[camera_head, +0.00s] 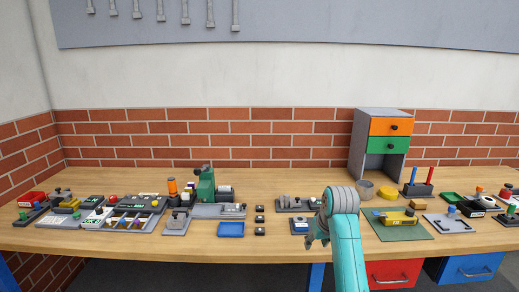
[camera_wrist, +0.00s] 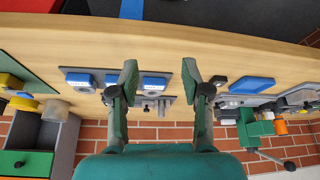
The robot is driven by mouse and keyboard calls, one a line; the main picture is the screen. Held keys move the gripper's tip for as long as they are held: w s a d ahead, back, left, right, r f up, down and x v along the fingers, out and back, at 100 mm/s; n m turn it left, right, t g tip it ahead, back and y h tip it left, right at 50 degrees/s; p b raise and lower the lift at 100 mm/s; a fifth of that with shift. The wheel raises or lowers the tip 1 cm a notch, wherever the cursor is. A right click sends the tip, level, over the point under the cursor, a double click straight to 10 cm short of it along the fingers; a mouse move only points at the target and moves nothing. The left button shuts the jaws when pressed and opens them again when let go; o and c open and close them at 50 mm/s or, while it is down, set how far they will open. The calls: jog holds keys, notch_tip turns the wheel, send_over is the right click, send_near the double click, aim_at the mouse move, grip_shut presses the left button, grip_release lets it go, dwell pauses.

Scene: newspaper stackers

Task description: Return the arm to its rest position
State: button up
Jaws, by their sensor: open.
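My gripper (camera_head: 309,241) hangs at the end of my teal arm, near the front edge of the wooden workbench (camera_head: 270,243), right of centre in the head view. In the wrist view my gripper (camera_wrist: 159,68) has its two green fingers spread wide apart, with nothing between them. The wrist picture shows the bench upside down. A grey plate with blue-topped parts (camera_wrist: 154,82) shows behind the fingers. In the head view my arm hides part of the bench.
A blue tray (camera_head: 231,229) and a green machine (camera_head: 205,187) stand left of my gripper. A drawer cabinet (camera_head: 382,114), a grey cup (camera_head: 365,189) and a green mat (camera_head: 398,231) are to the right. Red (camera_head: 394,273) and blue drawers (camera_head: 470,267) hang below the bench.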

jog(key=s+f+t, duration=0.1)
jog(key=s+f, duration=0.5)
jog(key=f, duration=0.4)
jog(key=s+f+t, duration=0.1)
jog(key=s+f, duration=0.4)
jog(key=f, duration=0.6)
jog(key=s+f+t, duration=0.1)
jog(key=s+f, duration=0.2)
jog(key=s, duration=0.3)
jog(key=s+f+m+t, duration=0.1)
jog(key=s+f, duration=0.1)
jog(key=s, duration=0.4)
jog(key=s+f+t, duration=0.1)
jog(key=s+f, duration=0.2)
jog(key=s, duration=0.3)
jog(key=s+r+m+t, duration=0.1)
jog(key=s+r, duration=0.1)
jog(key=s, duration=0.7)
jog(key=s+r+t, duration=0.1)
jog(key=s+r, duration=0.1)
jog(key=s, duration=0.7)
jog(key=s+r+t, duration=0.3)
jog(key=s+r, duration=1.2)
jog(key=shift+s+d+r+h, duration=0.15)
jog(key=shift+s+d+h, duration=0.15)
jog(key=shift+d+h, duration=0.15)
